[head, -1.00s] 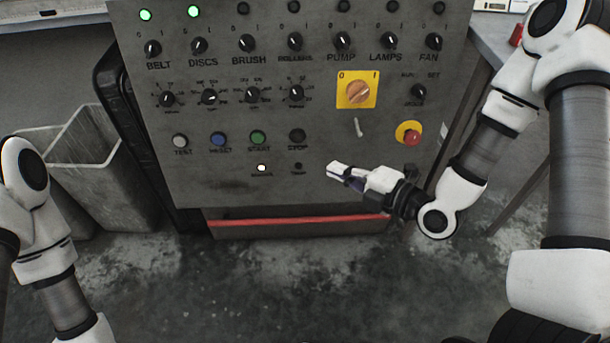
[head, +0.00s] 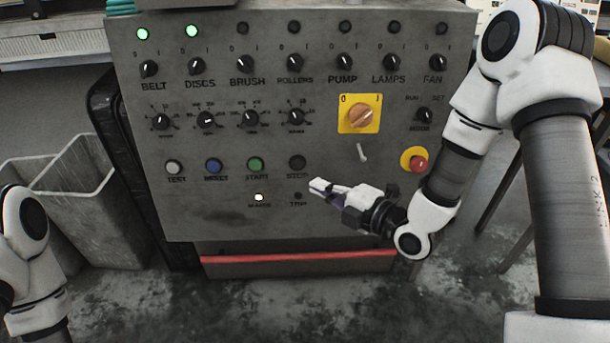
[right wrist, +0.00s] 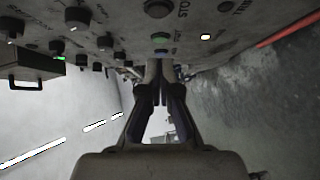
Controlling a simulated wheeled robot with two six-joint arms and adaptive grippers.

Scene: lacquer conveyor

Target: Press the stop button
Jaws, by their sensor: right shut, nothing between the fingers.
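The stop button (head: 297,162) is a dark round button at the right end of a row of buttons on the grey control panel (head: 215,215), with its label partly legible below it. My right gripper (head: 315,185) is shut and empty, its fingertips just below and right of the stop button, overlapping the panel in the picture; I cannot tell contact. In the right wrist view the fingers (right wrist: 160,68) are together, with the dark stop button (right wrist: 158,8) at the top edge and the green start button (right wrist: 160,37) nearer the tips. My left gripper is out of view.
A blue button (head: 213,166) and a pale test button (head: 173,167) share the row. A yellow-based rotary switch (head: 359,113) and a red emergency button (head: 418,165) sit to the right. A grey bin (head: 85,215) stands left of the panel.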

